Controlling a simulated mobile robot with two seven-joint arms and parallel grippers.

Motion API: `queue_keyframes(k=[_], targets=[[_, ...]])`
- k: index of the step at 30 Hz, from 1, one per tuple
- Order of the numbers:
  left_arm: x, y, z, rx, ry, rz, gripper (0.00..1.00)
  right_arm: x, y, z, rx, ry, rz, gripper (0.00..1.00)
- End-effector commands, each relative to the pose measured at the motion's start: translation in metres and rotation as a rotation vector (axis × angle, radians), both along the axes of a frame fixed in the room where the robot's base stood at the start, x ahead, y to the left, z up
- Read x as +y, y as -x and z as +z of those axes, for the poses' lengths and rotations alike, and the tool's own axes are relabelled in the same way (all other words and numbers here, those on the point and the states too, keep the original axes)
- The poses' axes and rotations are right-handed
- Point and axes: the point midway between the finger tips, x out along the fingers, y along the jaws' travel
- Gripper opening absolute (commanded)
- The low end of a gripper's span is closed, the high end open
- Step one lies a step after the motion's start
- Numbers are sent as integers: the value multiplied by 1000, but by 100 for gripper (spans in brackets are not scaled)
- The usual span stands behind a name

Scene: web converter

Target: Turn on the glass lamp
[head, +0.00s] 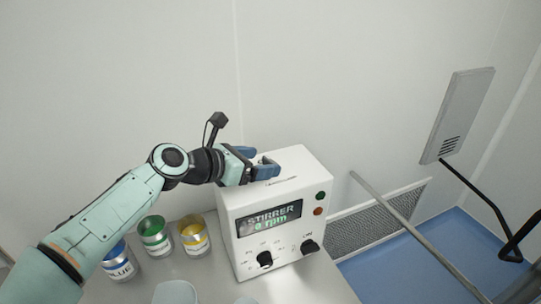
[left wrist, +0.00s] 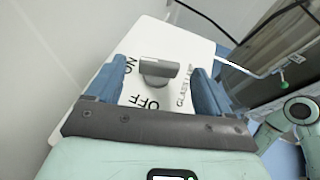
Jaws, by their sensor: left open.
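A grey knob (left wrist: 158,70) sits on the white top of a control box (left wrist: 190,42), with ON, OFF and partly covered GLASS LAMP lettering around it. I cannot tell which label the knob points to. My left gripper (head: 262,168) is over the top of the same white box (head: 312,172) in the head view and hides the knob there. In the left wrist view its blue fingers are open, one on each side of the knob, with gaps between. My right gripper is not in view.
The box front reads STIRRER 0 rpm on a display (head: 268,219), with two black knobs and green and red buttons. Blue, green (head: 154,236) and yellow (head: 194,236) cups stand on the table left of it. A grey panel (head: 465,112) is at the right.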

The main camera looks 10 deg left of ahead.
Motion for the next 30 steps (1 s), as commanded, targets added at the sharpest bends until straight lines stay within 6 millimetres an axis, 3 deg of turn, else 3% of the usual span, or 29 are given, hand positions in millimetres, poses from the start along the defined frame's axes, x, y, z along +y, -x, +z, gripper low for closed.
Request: queue_keyframes(k=[7,19,24,30], targets=[[-21,-24,-11,0,1,-2,81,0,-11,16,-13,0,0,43],[-25,-29,-16,-1,-1,0,81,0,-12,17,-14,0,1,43],[-25,-29,-16,-1,-1,0,29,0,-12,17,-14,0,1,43],[-24,-30,-15,2,1,-25,30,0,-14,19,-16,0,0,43]])
